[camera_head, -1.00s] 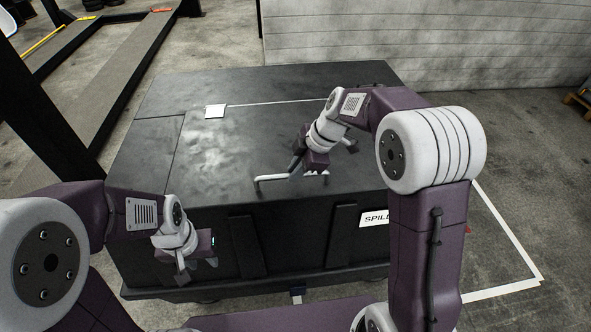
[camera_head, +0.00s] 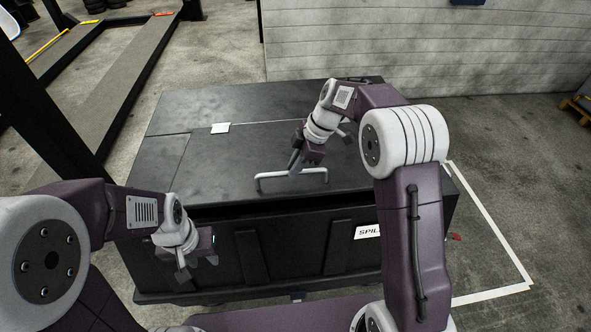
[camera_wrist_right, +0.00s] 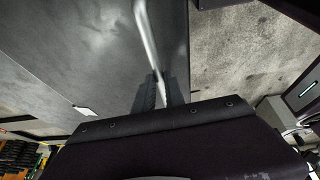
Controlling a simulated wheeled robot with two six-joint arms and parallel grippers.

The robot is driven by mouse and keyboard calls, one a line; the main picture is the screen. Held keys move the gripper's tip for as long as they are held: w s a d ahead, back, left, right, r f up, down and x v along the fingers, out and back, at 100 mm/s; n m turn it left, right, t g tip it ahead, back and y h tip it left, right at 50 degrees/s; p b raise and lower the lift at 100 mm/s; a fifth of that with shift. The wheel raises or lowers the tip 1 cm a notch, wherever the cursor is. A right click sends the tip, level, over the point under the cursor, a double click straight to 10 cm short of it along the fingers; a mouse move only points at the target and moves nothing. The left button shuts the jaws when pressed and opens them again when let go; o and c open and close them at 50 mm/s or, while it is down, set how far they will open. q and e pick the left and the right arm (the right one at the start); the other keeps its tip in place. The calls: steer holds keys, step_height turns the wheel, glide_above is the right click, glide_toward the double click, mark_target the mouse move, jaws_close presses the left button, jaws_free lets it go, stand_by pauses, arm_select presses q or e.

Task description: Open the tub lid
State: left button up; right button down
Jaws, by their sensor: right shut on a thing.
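The black tub (camera_head: 240,262) stands in front of me, with a dark gap under the front edge of its lid (camera_head: 200,172). The lid is slightly raised at the front. A white bar handle (camera_head: 275,176) is on the lid near its front edge. My right gripper (camera_head: 295,166) is shut on the handle; the right wrist view shows the handle (camera_wrist_right: 146,35) running between the fingers (camera_wrist_right: 158,92). My left gripper (camera_head: 197,268) hangs in front of the tub's left front, apart from it; its finger gap is not clear.
A white label (camera_head: 220,128) lies at the lid's back left. A block wall (camera_head: 420,55) stands behind the tub. A dark post and ramps (camera_head: 115,95) are at the left.

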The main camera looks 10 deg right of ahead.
steer(key=w+r+p, duration=0.5)
steer(key=r+p, duration=0.3)
steer(key=w+r+p, duration=0.4)
steer(key=r+p, duration=0.3)
steer(key=p, duration=0.2)
steer(key=shift+w+r, duration=0.35)
steer(key=shift+d, duration=0.1)
steer(key=c, duration=1.8)
jaws_free()
steer(key=o, duration=0.4)
steer(key=shift+w+f, duration=0.1)
steer(key=shift+w, duration=0.25)
